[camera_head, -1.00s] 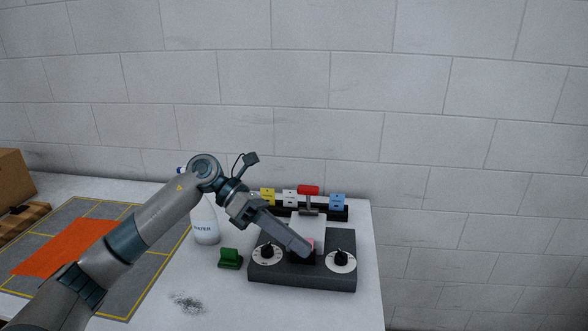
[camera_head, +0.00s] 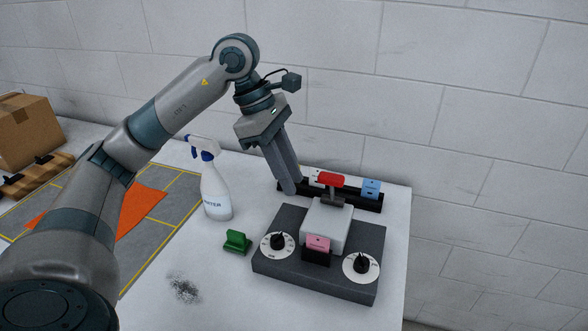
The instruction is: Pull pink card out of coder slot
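The pink card (camera_head: 318,243) stands upright in the black slot (camera_head: 317,258) at the front of the dark coder box (camera_head: 315,280), between two round dials. My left gripper (camera_head: 291,190) is behind and to the left of the card, clear of it, pointing down near the left part of the card rack. Its fingers look close together; from this angle I cannot tell whether they are shut or if anything is between them. My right gripper is not in view.
The black rack (camera_head: 345,198) behind the box holds a blue card (camera_head: 371,187). A red-handled lever (camera_head: 331,180) rises by the white block (camera_head: 326,222). A spray bottle (camera_head: 215,190) and a green object (camera_head: 237,242) stand left of the box.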

